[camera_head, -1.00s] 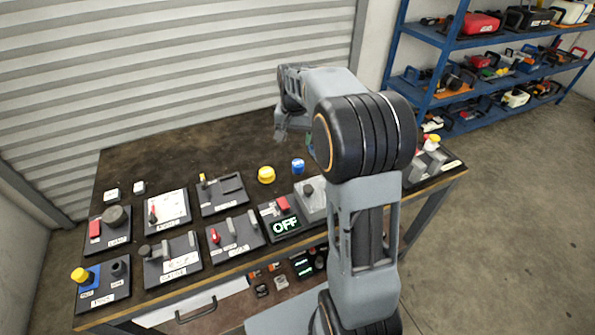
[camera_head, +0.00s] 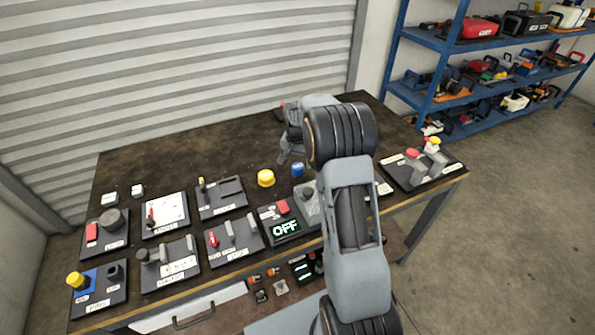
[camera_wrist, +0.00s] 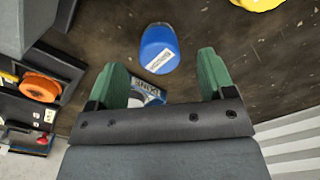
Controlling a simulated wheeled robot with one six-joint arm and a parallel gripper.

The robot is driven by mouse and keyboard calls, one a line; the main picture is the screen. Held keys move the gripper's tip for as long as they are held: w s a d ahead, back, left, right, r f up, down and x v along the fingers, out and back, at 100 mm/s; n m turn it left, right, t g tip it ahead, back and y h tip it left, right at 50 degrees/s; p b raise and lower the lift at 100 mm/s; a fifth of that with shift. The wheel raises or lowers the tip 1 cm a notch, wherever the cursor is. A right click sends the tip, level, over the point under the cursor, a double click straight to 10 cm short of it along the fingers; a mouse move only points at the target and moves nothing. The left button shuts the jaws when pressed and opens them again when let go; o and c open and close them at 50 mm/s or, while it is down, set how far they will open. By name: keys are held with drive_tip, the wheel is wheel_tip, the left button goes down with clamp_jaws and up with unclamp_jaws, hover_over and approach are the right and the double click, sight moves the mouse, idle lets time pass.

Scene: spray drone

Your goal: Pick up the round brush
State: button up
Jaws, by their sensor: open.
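My gripper (camera_head: 287,153) is low over the far middle of the workbench, behind the blue item. In the wrist view, its green-padded fingers (camera_wrist: 160,62) are apart, with nothing clamped between them. A blue rounded cylinder (camera_wrist: 159,48) with a white label stands just beyond the fingertips; it also shows in the head view (camera_head: 297,169). A small blue, white and dark item (camera_wrist: 147,93) lies between the fingers, partly hidden by the gripper. I cannot tell for certain which item is the round brush.
The dark workbench (camera_head: 150,160) carries several labelled panels along its front. A yellow round item (camera_head: 266,178) stands left of the blue one. A panel with red and yellow knobs (camera_head: 424,172) is at the right. The back left of the bench is clear.

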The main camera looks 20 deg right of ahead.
sight(298, 165)
wheel_tip(298, 165, down, 5)
drive_tip(key=shift+w+d+r, duration=0.1)
drive_tip(key=shift+w+d, duration=0.05)
drive_tip(key=c, duration=1)
